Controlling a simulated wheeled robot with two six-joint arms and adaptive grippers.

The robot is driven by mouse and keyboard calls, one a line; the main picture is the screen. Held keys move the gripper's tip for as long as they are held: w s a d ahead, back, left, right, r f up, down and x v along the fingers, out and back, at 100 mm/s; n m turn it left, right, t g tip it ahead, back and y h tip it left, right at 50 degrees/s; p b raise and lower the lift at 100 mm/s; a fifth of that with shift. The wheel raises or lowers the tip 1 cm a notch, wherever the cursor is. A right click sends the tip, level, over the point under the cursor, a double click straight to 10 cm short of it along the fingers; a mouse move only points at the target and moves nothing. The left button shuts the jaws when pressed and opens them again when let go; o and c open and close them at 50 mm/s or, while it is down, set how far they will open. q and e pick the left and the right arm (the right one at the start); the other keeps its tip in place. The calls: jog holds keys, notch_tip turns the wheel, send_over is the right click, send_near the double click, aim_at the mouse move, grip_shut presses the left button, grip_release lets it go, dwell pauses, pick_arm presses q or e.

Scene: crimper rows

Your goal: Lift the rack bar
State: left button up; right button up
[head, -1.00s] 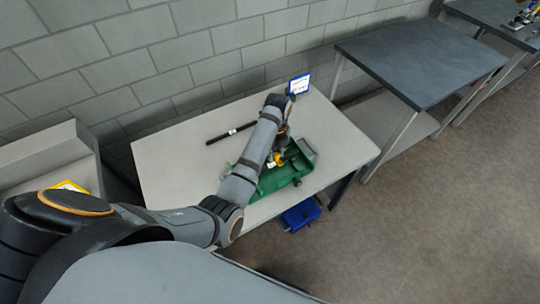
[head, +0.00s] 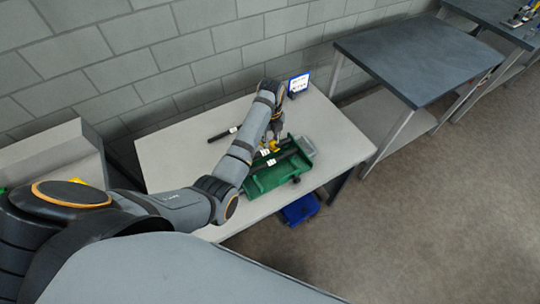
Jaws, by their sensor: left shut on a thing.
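The rack bar (head: 289,155) is a dark bar with a white label, slanting across the green tray (head: 258,187). My left gripper (head: 271,147) is over the tray's back part, shut on the bar. A yellow part and white labels show at the grip. My forearm and wrist partly hide the grip. I cannot tell how high the bar is above the tray. My right gripper is not in view.
Another dark bar (head: 221,134) with a white label lies on the light table (head: 170,160), partly behind my arm. A blue-framed sign (head: 298,84) stands at the back edge. A blue bin (head: 300,210) is below. A dark-topped table (head: 415,62) is to the right.

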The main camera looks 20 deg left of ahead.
pick_arm(q)
jog(key=shift+w+a+r+p, duration=0.3)
jog(key=shift+w+a+r, duration=0.25)
jog(key=shift+a, duration=0.1)
jog(key=shift+w+a+r+p, duration=0.25)
jog(key=shift+w+a+r, duration=0.2)
jog(key=shift+a, duration=0.2)
jog(key=shift+w+a+r+p, duration=0.3)
jog(key=shift+w+a+r, duration=0.3)
jog(key=shift+w+a, duration=0.35)
jog(key=shift+w+a+f+b, duration=0.1)
jog(key=shift+w+a+b, duration=0.65)
jog(key=shift+a, duration=0.25)
jog(key=shift+w+a+f+b, duration=0.1)
jog(key=shift+w+a+b, duration=0.45)
jog(key=shift+a+b, duration=0.35)
jog(key=w+a+b, duration=0.2)
jog(key=b, duration=0.1)
jog(key=shift+w+a+f, duration=0.1)
jog(key=shift+a+f, duration=0.05)
jog(key=shift+a, duration=0.15)
jog(key=shift+w+a+r+b, duration=0.3)
jog(key=shift+w+a+b, duration=0.15)
jog(key=shift+a+b, duration=0.1)
jog(key=o, duration=0.8)
jog(key=shift+s, duration=0.1)
